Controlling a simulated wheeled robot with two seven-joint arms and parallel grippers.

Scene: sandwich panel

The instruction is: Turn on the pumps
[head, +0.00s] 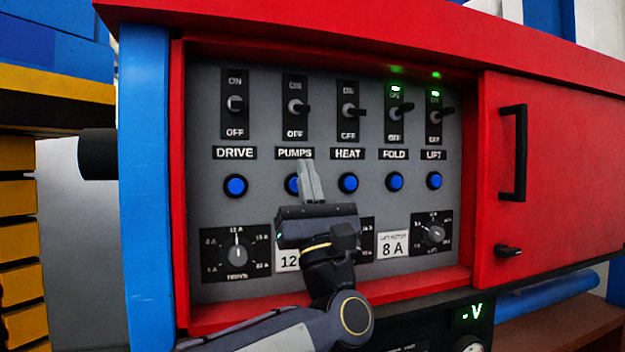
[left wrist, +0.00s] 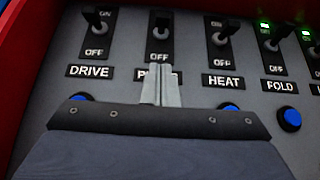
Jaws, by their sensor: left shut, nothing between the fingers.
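The PUMPS toggle switch (head: 296,106) is in the upper row of the grey panel, with ON above it and OFF below it. No green light shows at it. It also shows in the left wrist view (left wrist: 161,30), straight above the fingers. My left gripper (head: 307,167) is shut and empty, with its fingers pointing up in front of the panel, below the switch. Its fingertips (left wrist: 160,72) overlap the PUMPS label in the left wrist view. The blue button (head: 291,184) under PUMPS is partly hidden behind the fingers.
The DRIVE switch (head: 236,104) and HEAT switch (head: 349,110) flank PUMPS, both unlit. The FOLD switch (head: 397,112) and LIFT switch (head: 436,113) have green lights lit. A red frame (head: 178,200) surrounds the recessed panel. Knobs sit along the bottom.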

